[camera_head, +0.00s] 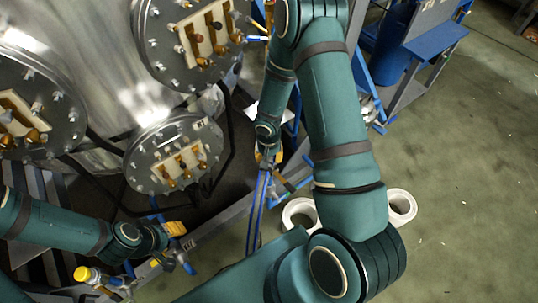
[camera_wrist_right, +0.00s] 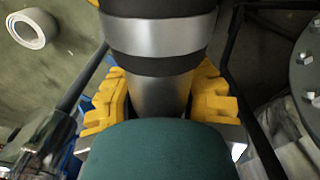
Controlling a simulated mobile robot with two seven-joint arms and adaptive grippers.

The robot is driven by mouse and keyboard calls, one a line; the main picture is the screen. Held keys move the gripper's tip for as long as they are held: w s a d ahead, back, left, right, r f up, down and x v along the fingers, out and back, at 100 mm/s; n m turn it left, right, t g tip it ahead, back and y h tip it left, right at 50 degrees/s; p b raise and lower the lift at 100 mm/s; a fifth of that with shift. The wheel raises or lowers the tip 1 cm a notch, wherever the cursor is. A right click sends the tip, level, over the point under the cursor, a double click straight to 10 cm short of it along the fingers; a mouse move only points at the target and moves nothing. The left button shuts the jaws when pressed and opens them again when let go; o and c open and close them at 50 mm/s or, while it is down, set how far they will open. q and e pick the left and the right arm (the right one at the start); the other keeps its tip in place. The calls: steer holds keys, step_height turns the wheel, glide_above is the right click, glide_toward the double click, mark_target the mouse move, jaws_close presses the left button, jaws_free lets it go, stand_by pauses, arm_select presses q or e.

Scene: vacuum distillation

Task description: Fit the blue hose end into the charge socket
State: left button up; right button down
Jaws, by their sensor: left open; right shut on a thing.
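My right gripper (camera_head: 268,158) hangs in the middle of the head view, its yellow fingers around the upper part of a blue hose (camera_head: 256,215) that runs down from it. In the right wrist view the yellow fingers (camera_wrist_right: 160,98) are closed on either side of a silver and dark cylindrical piece (camera_wrist_right: 160,38), which I take as the hose end. My left gripper (camera_head: 177,246) is at the lower left, open, near small blue and yellow fittings. I cannot pick out the charge socket with certainty.
A steel vessel with round bolted flanges (camera_head: 173,152) fills the upper left. A yellow-capped fitting (camera_head: 88,274) is at the lower left. White rings (camera_head: 300,213) lie on the floor by my right arm. A blue metal stand (camera_head: 420,45) is at the upper right. The right-hand floor is open.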

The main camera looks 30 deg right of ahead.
steer(key=c, duration=0.6)
jaws_free()
steer(key=shift+c, duration=0.2)
step_height(320, 180, up, 12)
steer(key=shift+s+a, duration=0.1)
steer(key=shift+a, duration=0.05)
